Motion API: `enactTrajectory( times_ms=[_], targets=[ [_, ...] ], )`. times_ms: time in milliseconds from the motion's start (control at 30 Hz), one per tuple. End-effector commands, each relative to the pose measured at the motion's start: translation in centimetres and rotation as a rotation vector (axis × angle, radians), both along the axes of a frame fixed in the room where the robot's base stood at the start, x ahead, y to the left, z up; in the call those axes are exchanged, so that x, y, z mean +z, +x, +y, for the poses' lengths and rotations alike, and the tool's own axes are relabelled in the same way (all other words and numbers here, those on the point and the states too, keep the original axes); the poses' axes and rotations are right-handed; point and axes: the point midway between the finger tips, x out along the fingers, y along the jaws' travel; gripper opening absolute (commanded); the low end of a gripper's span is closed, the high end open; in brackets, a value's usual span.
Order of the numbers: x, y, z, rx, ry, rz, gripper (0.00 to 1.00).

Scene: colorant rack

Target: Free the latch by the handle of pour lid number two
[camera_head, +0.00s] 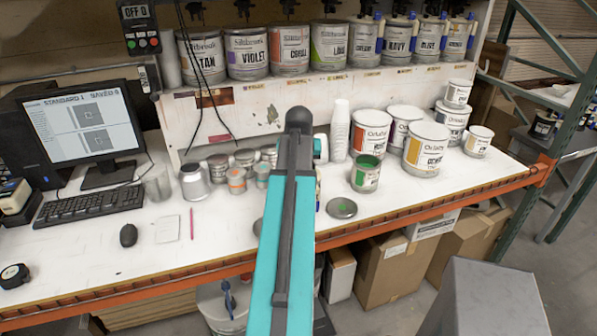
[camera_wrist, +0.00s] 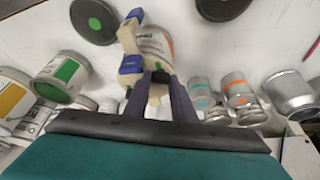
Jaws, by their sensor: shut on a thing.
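In the wrist view a cream pour lid (camera_wrist: 128,42) with blue parts is on a can (camera_wrist: 154,44) with a white label and an orange mark. One blue part (camera_wrist: 131,66) lies close to the fingers, another at the top end. My gripper (camera_wrist: 160,78) has its two dark fingers at the near side of this lid, shut on its cream handle part. The exact grip and the latch are partly hidden by the fingers. No number can be read on the lid. In the head view my teal arm covers the gripper and most of this can.
An open can of green paint (camera_head: 366,174) stands right of my arm, with a loose round lid (camera_head: 341,208) near it. Large cans (camera_head: 425,148) stand further right.

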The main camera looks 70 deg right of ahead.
Motion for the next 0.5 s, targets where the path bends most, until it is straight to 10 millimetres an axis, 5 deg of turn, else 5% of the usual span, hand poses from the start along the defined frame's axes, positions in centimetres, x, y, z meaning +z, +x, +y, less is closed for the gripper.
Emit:
enactTrajectory(
  times_ms=[500],
  targets=[
    [0.01,-0.12,-0.07,0.173,0.0,0.0,0.01]
  ],
)
